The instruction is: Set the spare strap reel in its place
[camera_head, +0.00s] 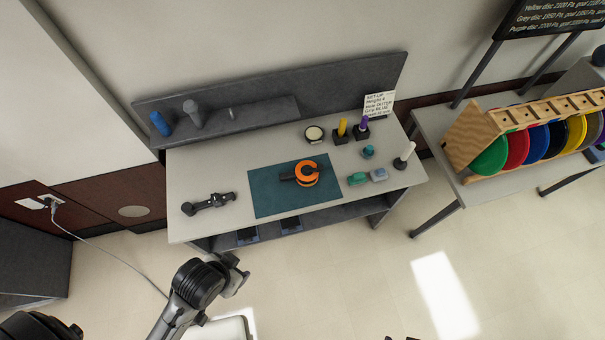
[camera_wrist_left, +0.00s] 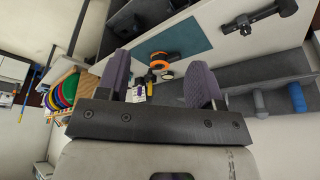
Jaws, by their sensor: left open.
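An orange and black round reel-like thing (camera_head: 308,172) lies on the teal mat (camera_head: 262,200) on the grey workbench. It also shows in the left wrist view (camera_wrist_left: 160,58). No label marks it as the spare strap reel. My left gripper (camera_head: 238,273) is open and empty, in front of the bench and apart from it. Its two fingers (camera_wrist_left: 160,85) stand wide apart in the left wrist view. Small dark bits at the bottom edge of the head view may be my right gripper; its jaws cannot be made out.
A black clamp-like tool (camera_head: 208,203) lies left of the mat. Small coloured items, including a teal piece (camera_head: 357,179) and a white post (camera_head: 405,155), stand to its right. A back shelf (camera_head: 235,117) holds cylinders. A wooden rack (camera_head: 465,140) with coloured discs stands on the right table.

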